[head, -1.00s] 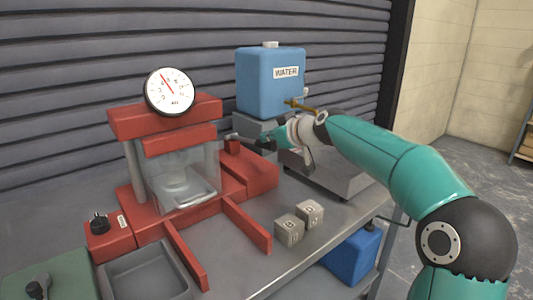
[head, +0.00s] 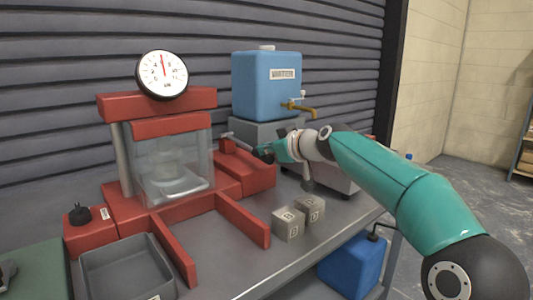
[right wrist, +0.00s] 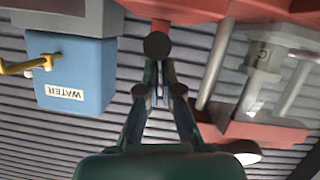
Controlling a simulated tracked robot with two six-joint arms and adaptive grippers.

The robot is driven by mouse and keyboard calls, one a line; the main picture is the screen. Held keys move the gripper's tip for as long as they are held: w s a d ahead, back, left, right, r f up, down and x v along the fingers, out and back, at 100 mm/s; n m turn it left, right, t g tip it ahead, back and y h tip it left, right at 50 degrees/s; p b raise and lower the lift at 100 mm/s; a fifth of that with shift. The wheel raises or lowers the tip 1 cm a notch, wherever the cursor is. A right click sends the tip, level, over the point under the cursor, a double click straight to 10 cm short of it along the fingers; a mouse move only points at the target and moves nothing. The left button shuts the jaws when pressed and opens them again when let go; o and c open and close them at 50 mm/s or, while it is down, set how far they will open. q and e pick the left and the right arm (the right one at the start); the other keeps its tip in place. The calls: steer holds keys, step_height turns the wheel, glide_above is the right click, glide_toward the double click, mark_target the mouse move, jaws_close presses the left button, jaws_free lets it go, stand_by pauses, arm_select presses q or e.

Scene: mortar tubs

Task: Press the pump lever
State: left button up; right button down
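The red press (head: 160,125) stands on the bench with a round dial gauge (head: 162,75) on top, its red needle pointing almost straight up. At its right is the red pump block (head: 245,175). The pump lever (head: 240,144) is a thin grey rod that slopes down to the right toward a dark knob. My right gripper (head: 268,153) is at this knob. In the right wrist view the round dark knob (right wrist: 157,45) lies right at the tips of the gripper (right wrist: 158,75), whose fingers are together. Exact contact is hard to tell. My left gripper is out of view.
A blue water container (head: 267,85) with a brass tap (head: 298,107) stands behind my right gripper. Two grey cubes (head: 288,225) sit in front of the pump block. A grey tray (head: 128,270) lies at front left. A blue canister (head: 352,262) is below the bench.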

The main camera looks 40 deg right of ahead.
steer(key=shift+f, duration=0.95)
steer(key=shift+r, duration=0.1)
steer(key=s+a+r+p, duration=0.1)
steer(key=s+a+r, duration=0.1)
steer(key=s+r, duration=0.4)
steer(key=v, duration=0.4)
steer(key=shift+s+d+f+p, duration=0.2)
steer(key=shift+s+f+p, duration=0.05)
steer(key=shift+p, duration=0.15)
stand_by(0.7)
